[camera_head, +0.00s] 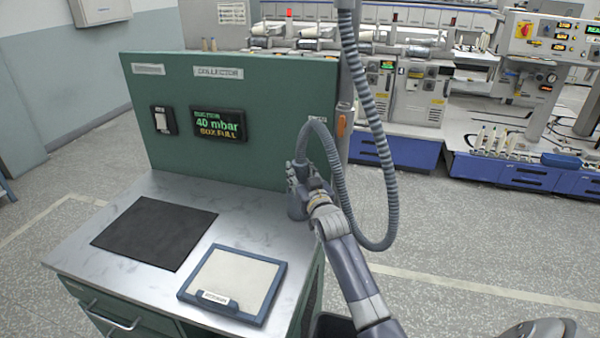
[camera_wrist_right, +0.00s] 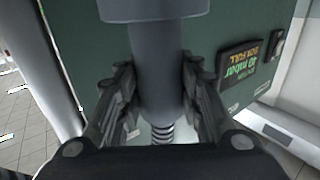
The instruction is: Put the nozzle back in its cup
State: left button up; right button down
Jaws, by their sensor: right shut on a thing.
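The nozzle is a smooth grey tube (camera_wrist_right: 158,75) in the right wrist view, between the two fingers of my right gripper (camera_wrist_right: 160,95). My right gripper (camera_head: 300,178) also shows in the head view, shut on the nozzle near the right end of the steel worktop. A ribbed grey hose (camera_head: 365,90) hangs from above, loops low at the right and rises to the nozzle. A wider grey collar (camera_wrist_right: 150,9) lies at the nozzle's far end. I cannot tell whether it is the nozzle's mouth or the cup's rim. My left gripper is not in view.
A green collector panel (camera_head: 170,95) with a lit display (camera_head: 217,125) stands behind the worktop (camera_head: 150,188). A black mat (camera_head: 155,232) and a blue-framed tray (camera_head: 235,283) lie on the top. The worktop's left corner is bare. Textile machines stand behind.

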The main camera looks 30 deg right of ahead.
jog(key=c, duration=1.4)
grip_release()
jog(key=shift+f, duration=0.1)
jog(key=o, duration=0.3)
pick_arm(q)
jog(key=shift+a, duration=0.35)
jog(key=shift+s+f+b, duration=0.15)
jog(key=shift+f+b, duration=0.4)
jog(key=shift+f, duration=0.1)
pick_arm(e)
jog(key=v, duration=1.2)
jog(key=shift+r, duration=0.2)
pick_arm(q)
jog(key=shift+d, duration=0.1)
